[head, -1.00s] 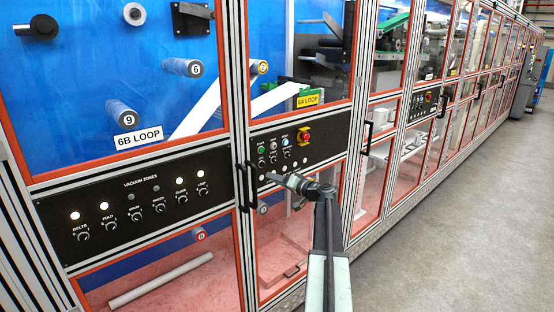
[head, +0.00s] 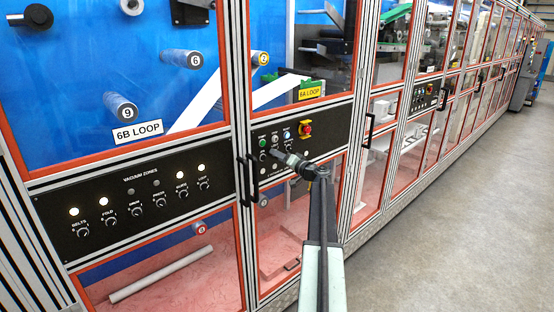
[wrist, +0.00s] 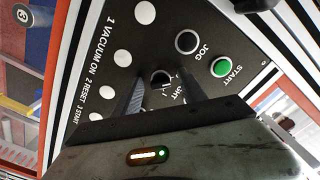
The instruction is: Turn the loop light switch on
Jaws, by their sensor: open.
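A black control panel (head: 325,137) under the yellow 6A LOOP label carries a green START button, a JOG button, a lit lamp and a red stop button. In the wrist view a small black rotary switch (wrist: 160,77) sits on this panel, with a partly hidden label ending in "GHT" beside it. My gripper (head: 279,157) is in front of the panel's lower left part. In the wrist view my gripper (wrist: 163,92) is open, with a finger on each side of the switch. I cannot tell whether the fingers touch it. The switch's setting is unclear.
The green START button (wrist: 221,67) and the JOG button (wrist: 187,42) are close to the fingers. Black door handles (head: 246,182) stick out left of my gripper. A VACUUM ZONES panel (head: 140,205) with several knobs is further left. The grey floor (head: 450,220) at right is clear.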

